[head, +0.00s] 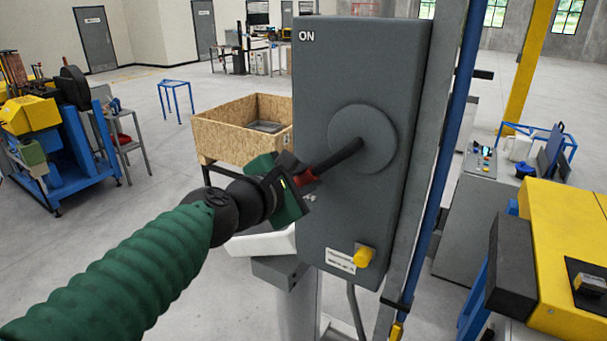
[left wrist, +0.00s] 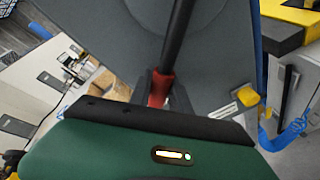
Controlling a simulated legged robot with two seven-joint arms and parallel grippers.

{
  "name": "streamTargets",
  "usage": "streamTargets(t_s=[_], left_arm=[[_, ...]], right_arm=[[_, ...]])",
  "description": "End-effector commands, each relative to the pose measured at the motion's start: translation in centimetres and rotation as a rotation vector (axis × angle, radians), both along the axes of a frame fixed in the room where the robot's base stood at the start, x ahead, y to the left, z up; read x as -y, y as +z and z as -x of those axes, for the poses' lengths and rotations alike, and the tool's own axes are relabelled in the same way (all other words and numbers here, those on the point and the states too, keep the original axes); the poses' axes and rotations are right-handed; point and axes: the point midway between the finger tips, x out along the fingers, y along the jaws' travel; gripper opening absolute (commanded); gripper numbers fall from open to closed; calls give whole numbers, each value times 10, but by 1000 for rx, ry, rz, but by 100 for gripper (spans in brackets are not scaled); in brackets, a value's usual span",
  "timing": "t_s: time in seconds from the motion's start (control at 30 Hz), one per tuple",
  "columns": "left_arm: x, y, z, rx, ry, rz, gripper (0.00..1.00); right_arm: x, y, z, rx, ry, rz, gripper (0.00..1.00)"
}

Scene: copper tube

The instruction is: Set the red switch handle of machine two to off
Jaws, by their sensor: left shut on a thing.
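The grey switch box (head: 350,80) stands upright on a post, with "ON" printed at its top left. A round disc (head: 368,125) on its face carries a dark lever (head: 340,157), which points to the left and slightly down. The lever ends in a red handle (head: 305,177). The handle's tip is hidden by the gripper. My right gripper is not seen.
A yellow knob (head: 363,257) sticks out low on the box beside a white label (head: 340,261). A blue pipe (head: 440,160) runs along the box's right side. A wooden crate (head: 225,135) stands behind. A yellow machine (head: 560,240) is at the right.

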Motion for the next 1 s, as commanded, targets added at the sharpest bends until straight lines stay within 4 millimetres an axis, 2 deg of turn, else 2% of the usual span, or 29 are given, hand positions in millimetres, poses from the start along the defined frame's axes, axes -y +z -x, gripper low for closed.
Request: streamTargets(t_s=[0.1,0.63,0.67,0.8,1.0], left_arm=[[1,-8,1,-23,0,19,0],[4,-12,3,-44,-4,36,0],[4,-12,3,-43,-5,36,26],[4,-11,3,-40,-3,36,44],[4,-8,3,-35,-2,37,45]], right_arm=[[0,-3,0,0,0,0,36],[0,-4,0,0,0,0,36],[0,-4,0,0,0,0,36],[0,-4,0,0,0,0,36],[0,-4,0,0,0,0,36]])
